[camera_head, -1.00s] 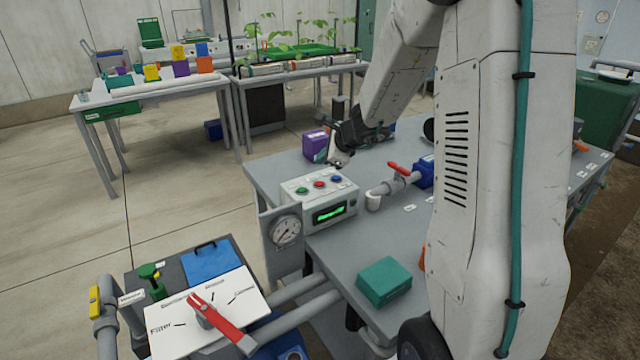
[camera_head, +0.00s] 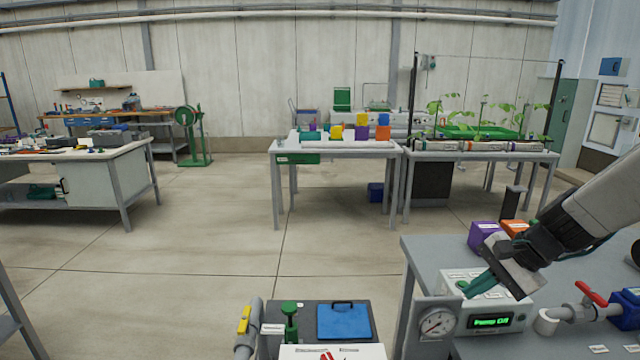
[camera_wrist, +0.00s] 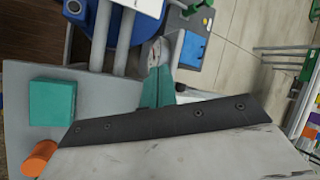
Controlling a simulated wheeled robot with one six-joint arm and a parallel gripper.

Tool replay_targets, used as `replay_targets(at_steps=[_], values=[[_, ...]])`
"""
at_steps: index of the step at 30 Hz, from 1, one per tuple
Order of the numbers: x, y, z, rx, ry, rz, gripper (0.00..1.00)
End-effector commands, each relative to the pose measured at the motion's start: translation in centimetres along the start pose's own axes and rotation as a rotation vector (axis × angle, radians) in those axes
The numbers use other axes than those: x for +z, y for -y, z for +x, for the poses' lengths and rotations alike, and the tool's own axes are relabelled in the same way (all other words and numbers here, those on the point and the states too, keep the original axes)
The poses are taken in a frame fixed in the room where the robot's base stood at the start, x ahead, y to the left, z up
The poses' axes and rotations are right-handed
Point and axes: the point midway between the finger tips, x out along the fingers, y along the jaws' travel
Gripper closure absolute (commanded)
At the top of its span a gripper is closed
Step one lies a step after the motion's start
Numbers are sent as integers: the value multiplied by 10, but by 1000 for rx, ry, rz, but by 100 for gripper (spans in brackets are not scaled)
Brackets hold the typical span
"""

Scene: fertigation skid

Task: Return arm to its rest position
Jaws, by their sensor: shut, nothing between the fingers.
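My arm reaches in from the right edge of the head view. My gripper (camera_head: 470,289), with teal fingers, points down and left over the white control box (camera_head: 459,277) on the grey bench. The fingers are shut with nothing between them. From this angle I cannot tell the gap between the fingertips and the box top. In the wrist view my gripper (camera_wrist: 157,90) shows its teal fingers together, and part of the bench lies behind it.
The control box has a lit green display (camera_head: 491,321) and a gauge (camera_head: 437,322) beside it. Open floor (camera_head: 220,270) lies to the left.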

Motion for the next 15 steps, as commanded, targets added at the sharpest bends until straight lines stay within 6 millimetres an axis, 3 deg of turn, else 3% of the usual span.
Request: replay_targets(at_steps=[1, 6, 15], values=[[25, -8, -9, 52, 17, -102, 100], [86, -48, -36, 243, 63, -401, 100], [148, -114, -86, 528, 34, -797, 100]])
